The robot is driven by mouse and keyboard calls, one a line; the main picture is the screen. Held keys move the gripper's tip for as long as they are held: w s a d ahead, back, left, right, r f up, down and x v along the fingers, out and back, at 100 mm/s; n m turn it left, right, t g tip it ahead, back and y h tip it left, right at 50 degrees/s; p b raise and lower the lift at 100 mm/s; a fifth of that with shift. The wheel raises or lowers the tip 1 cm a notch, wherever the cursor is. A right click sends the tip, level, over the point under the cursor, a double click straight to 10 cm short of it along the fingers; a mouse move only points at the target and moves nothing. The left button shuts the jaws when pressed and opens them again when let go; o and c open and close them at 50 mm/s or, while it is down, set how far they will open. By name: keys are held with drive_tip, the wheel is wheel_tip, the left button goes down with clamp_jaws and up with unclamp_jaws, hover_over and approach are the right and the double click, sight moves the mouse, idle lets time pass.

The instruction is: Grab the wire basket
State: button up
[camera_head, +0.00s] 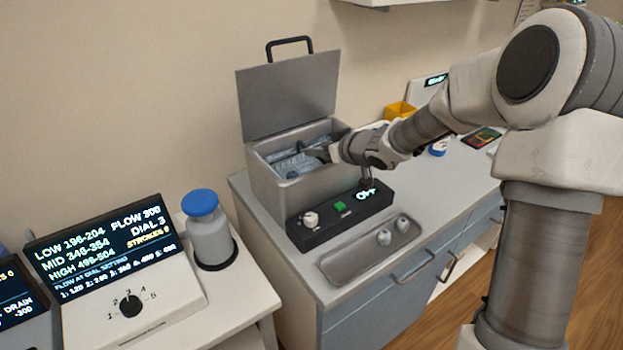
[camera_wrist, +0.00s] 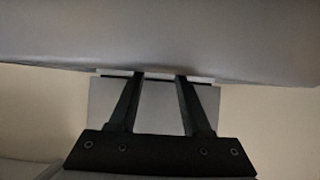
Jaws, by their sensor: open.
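A grey metal tank (camera_head: 318,190) stands on the counter with its lid (camera_head: 288,97) raised at the back. The wire basket (camera_head: 291,165) appears to sit inside the tank; its wires are too small to make out clearly, and my gripper and the tank's front wall hide part of it. My gripper (camera_head: 316,152) reaches in from the right at the tank's opening. In the wrist view its two dark fingers (camera_wrist: 159,76) stand apart with nothing seen held between them. I cannot tell whether they touch the basket.
A black control panel (camera_head: 340,214) with a knob and green button is in front of the tank. A metal tray (camera_head: 345,262) with small round pieces lies nearer. A blue-capped bottle (camera_head: 209,240) and display unit (camera_head: 120,270) stand left. A yellow bin (camera_head: 399,110) is behind my arm.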

drive_tip(key=x, duration=0.2)
drive_tip(key=b+x, duration=0.1)
drive_tip(key=x, duration=0.1)
drive_tip(key=shift+s+f, duration=0.15)
drive_tip(key=shift+f, duration=0.3)
drive_tip(key=shift+w+a+f, duration=0.15)
drive_tip(key=shift+w, duration=0.2)
clamp_jaws()
idle(0.6)
